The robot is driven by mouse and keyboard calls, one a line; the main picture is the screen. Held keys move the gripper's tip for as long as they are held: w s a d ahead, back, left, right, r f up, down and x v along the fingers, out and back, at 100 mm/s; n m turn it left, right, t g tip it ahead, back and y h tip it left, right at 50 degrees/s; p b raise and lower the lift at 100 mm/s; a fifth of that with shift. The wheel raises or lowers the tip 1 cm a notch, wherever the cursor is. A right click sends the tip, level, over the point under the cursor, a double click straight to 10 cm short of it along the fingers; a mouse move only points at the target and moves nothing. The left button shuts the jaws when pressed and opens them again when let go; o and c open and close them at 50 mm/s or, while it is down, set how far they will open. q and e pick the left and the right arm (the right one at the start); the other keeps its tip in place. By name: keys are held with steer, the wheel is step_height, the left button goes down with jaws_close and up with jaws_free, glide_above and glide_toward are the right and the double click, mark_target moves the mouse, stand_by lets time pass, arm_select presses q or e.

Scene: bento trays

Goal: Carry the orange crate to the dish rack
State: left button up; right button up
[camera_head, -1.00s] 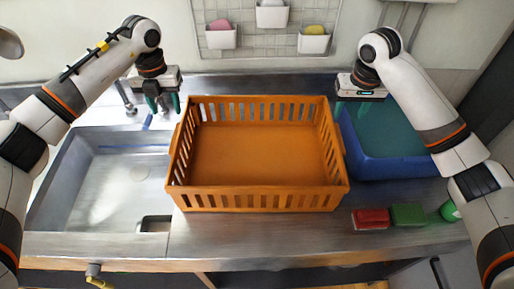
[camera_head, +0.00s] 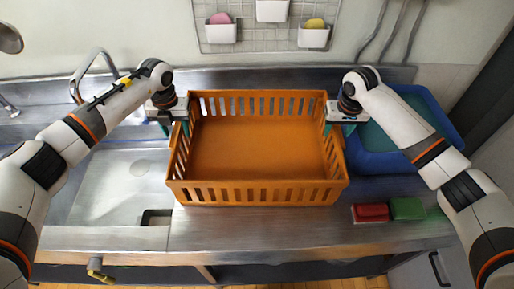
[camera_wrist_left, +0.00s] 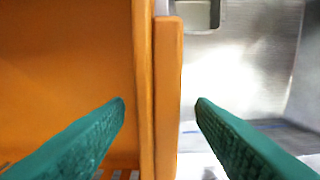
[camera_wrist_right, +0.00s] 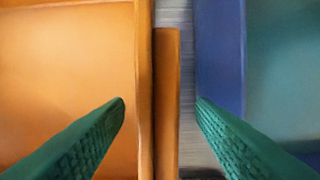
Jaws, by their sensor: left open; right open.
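The orange crate (camera_head: 258,195) sits empty on the metal counter, right of the sink. My left gripper (camera_head: 168,130) is at the crate's left side. In the left wrist view its green fingers (camera_wrist_left: 160,103) are open, one on each side of the crate's left wall and handle (camera_wrist_left: 168,95). My right gripper (camera_head: 344,124) is at the crate's right side. In the right wrist view its fingers (camera_wrist_right: 160,103) are open on both sides of the right wall and handle (camera_wrist_right: 167,100). No dish rack can be made out for certain.
The sink (camera_head: 115,190) is left of the crate. A blue bin (camera_head: 385,162) stands close on the right. A red block (camera_head: 370,212) and a green block (camera_head: 407,208) lie at front right. A wall grid (camera_head: 270,38) with white cups hangs behind.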

arm_select(q)
steer(key=shift+f, duration=0.35)
arm_select(e)
steer(key=shift+f, duration=0.35)
arm_select(q)
steer(key=shift+c, duration=0.2)
arm_select(e)
steer(key=shift+c, duration=0.2)
arm_select(q)
jaws_close()
arm_select(e)
jaws_close()
arm_select(q)
steer(key=shift+r, duration=0.1)
arm_select(e)
steer(key=shift+w+r, duration=0.1)
arm_select(q)
steer(key=shift+w+r, duration=0.1)
arm_select(e)
steer(key=shift+r, duration=0.1)
